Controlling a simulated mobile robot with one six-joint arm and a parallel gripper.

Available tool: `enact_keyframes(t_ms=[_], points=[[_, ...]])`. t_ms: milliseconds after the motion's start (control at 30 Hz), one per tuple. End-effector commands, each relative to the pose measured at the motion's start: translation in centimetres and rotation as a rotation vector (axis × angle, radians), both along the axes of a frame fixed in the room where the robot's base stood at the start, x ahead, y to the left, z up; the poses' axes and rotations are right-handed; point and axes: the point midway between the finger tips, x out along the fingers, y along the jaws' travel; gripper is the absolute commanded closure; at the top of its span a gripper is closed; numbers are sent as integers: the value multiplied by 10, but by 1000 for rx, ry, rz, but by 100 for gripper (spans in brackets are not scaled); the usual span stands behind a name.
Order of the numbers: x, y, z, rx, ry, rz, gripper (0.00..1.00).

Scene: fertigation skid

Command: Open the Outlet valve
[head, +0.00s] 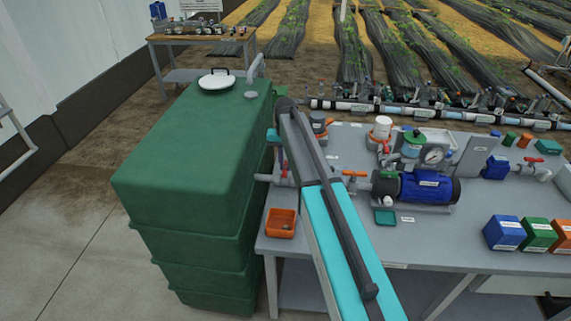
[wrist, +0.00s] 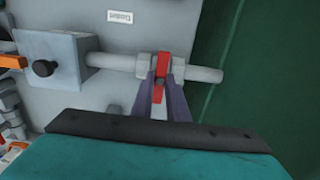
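A valve with a red lever (wrist: 161,72) sits on a grey pipe (wrist: 108,61) in the wrist view. The lever lies crosswise to the pipe. My gripper (wrist: 161,86) is at this lever, with one dark finger on each side of it. Whether the fingers press on it cannot be told. In the head view, a red lever (head: 284,169) shows on the pipe between the green tank and the bench, just left of my arm.
The green tank (head: 190,160) stands close beside the valve; its wall (wrist: 262,70) fills the wrist view's right. A grey block with a black knob (wrist: 44,68) is on the same pipe. The bench carries an orange tray (head: 281,223), an orange-handled valve (head: 355,173) and a blue pump (head: 425,188).

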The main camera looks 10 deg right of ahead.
Motion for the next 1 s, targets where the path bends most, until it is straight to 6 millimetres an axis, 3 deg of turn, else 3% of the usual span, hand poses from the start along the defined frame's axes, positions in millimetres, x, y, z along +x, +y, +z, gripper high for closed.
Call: enact_keyframes(t_ms=[533,1000], points=[[0,0,0,-1,0,62,100],[0,1,-1,-1,1,385,100]])
